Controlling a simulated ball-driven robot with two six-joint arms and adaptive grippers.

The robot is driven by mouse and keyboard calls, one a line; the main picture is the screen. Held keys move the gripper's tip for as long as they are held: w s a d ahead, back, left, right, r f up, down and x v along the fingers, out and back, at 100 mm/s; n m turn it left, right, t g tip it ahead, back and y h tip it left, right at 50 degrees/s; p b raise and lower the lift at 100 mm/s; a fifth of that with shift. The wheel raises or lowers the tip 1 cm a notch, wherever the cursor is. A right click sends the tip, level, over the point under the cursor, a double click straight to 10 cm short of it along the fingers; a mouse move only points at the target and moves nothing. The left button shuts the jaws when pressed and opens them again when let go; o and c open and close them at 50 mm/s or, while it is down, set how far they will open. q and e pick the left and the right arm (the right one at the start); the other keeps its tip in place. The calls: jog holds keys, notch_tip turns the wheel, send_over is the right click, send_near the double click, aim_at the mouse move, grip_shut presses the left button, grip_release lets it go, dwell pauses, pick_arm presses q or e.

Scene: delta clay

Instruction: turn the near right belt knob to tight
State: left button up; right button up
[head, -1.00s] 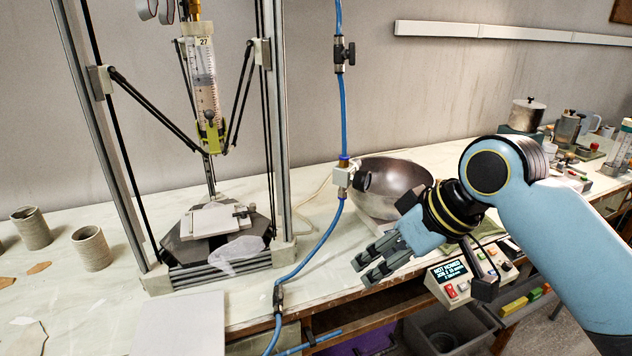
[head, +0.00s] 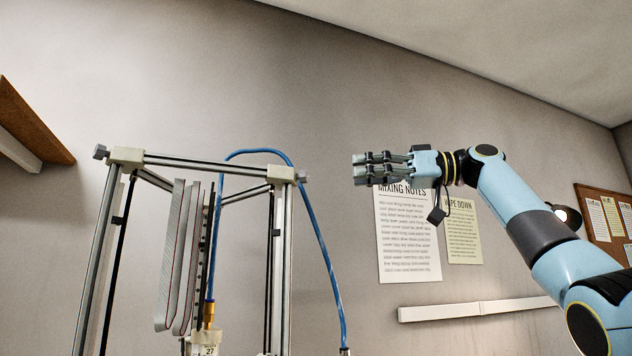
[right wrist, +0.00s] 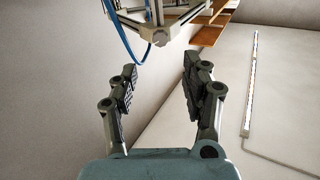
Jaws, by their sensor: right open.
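The near right belt knob (head: 302,177) is a small grey lobed knob on the white top corner bracket (head: 281,174) of the delta printer frame. It also shows in the right wrist view as a grey knob (right wrist: 160,38) facing the camera, beyond the fingertips. My right gripper (head: 357,168) is open and empty, its fingers pointing left towards the knob with a clear gap between. Its two fingers stand apart in the right wrist view (right wrist: 160,72). The knob's turn setting cannot be read. My left gripper is not in view.
Another grey knob (head: 100,152) sits on the left top corner. A blue hose (head: 312,215) arches over the frame and drops close beside the right corner. Paper notices (head: 408,235) hang on the wall behind my right arm. Wooden shelving (head: 30,135) is at the far left.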

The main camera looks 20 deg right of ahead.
aim_at(307, 175)
jog(key=p+x, duration=0.4)
jog(key=x, duration=0.5)
jog(key=shift+a+r, duration=0.15)
jog(key=shift+w+a+f, duration=0.2)
jog(key=shift+w+a, duration=0.05)
jog(key=shift+c, duration=0.4)
grip_shut()
